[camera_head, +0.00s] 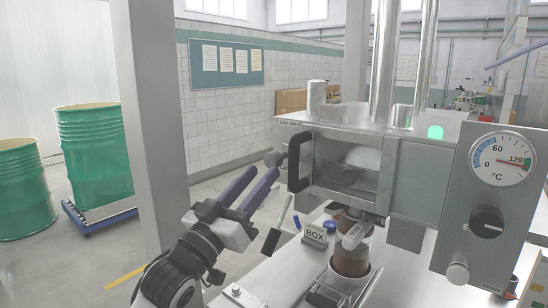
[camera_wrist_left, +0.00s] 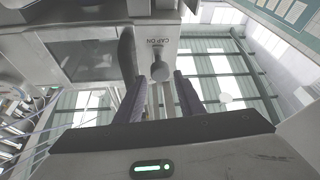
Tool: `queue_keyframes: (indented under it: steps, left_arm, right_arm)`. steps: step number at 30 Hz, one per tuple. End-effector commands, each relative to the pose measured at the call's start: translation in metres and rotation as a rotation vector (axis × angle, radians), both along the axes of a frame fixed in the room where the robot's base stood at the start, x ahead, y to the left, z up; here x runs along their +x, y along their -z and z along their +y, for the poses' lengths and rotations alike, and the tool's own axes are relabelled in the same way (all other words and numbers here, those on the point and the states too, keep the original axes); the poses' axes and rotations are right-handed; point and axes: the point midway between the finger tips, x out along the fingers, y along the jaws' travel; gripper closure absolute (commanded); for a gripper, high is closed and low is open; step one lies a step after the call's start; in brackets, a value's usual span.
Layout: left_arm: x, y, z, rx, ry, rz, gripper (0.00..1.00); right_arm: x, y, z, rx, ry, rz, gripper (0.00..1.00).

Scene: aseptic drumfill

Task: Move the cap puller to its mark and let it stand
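My left gripper (camera_head: 262,173) is open, its two purple-grey fingers pointing up and right toward the filling cabinet. A round knob (camera_head: 272,158) sits just past the fingertips. In the left wrist view the knob (camera_wrist_left: 160,71) shows between the tips of my open gripper (camera_wrist_left: 160,88), under a label that seems to read CAP DN. I cannot tell whether they touch. My right gripper is not in view.
The steel cabinet (camera_head: 410,180) has a window with a dark handle (camera_head: 299,160) and a temperature dial (camera_head: 502,159). Green drums (camera_head: 95,155) stand far left.

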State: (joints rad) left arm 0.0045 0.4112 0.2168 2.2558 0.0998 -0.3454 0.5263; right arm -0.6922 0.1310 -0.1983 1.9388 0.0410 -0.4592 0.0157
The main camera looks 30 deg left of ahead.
Motion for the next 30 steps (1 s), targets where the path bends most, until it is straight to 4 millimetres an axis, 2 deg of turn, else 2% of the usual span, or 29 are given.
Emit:
queue_keyframes:
  steps: [3, 9, 14, 21, 22, 28, 30]
  left_arm:
    - [0.021, -0.012, 0.001, 0.0, 0.0, -0.002, 0.65]
    - [0.046, -0.02, 0.001, -0.001, 0.0, -0.001, 0.65]
    - [0.054, -0.022, 0.001, 0.0, 0.0, 0.0, 0.65]
    - [0.054, -0.022, 0.001, 0.0, 0.0, 0.0, 0.65]
    - [0.054, -0.022, 0.001, 0.0, 0.0, 0.0, 0.67]
    - [0.054, -0.022, 0.001, 0.0, 0.0, 0.001, 1.0]
    - [0.054, -0.022, 0.001, 0.0, 0.0, 0.001, 1.0]
  right_arm:
    - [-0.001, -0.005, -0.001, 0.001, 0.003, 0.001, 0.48]
    - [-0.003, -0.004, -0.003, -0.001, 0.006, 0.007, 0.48]
    - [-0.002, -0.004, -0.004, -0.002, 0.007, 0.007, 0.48]
    - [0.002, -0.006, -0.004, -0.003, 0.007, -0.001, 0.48]
    - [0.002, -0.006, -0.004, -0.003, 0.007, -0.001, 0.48]
    - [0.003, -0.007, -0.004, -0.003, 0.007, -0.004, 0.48]
    - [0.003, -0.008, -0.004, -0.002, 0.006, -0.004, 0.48]
